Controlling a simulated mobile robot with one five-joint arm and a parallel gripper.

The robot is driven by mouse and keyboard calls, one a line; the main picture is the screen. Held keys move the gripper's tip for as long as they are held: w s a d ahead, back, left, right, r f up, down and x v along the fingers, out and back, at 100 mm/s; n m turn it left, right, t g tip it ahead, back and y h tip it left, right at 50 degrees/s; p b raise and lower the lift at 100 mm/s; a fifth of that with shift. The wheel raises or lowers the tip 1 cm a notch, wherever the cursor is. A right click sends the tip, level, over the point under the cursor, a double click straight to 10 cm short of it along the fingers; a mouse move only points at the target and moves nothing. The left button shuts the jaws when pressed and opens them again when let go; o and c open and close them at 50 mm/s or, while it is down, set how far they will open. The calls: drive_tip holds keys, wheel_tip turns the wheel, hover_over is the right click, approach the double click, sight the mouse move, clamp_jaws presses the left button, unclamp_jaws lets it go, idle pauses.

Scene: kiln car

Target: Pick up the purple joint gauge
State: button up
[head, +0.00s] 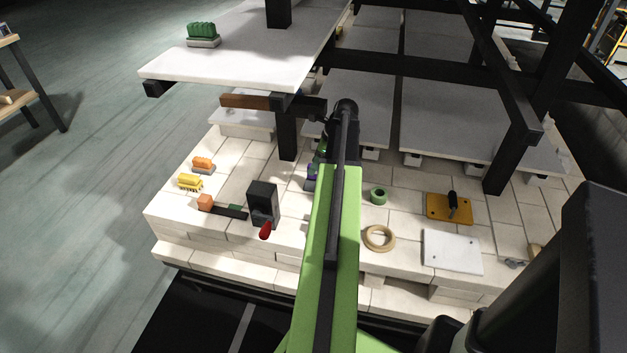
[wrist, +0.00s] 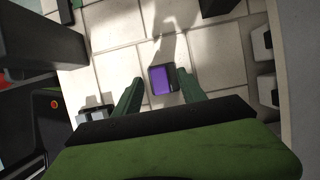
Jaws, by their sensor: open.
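The purple joint gauge (wrist: 161,79) is a small block with a purple top and dark sides. In the wrist view it lies on the pale bricks, just beyond my gripper (wrist: 163,84). The gripper's two green fingers are apart, one on each side of the gauge's near end, with bare brick showing between them and it.
A black post (head: 286,135) and a pale shelf (head: 240,60) rise behind.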

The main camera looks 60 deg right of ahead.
drive_tip(key=shift+b+x, duration=0.4)
drive_tip(key=shift+x, duration=0.75)
drive_tip(key=shift+s+r, duration=0.1)
drive_tip(key=shift+r, duration=0.05)
clamp_jaws()
wheel_tip(320, 180, up, 10)
drive_tip(key=p, duration=1)
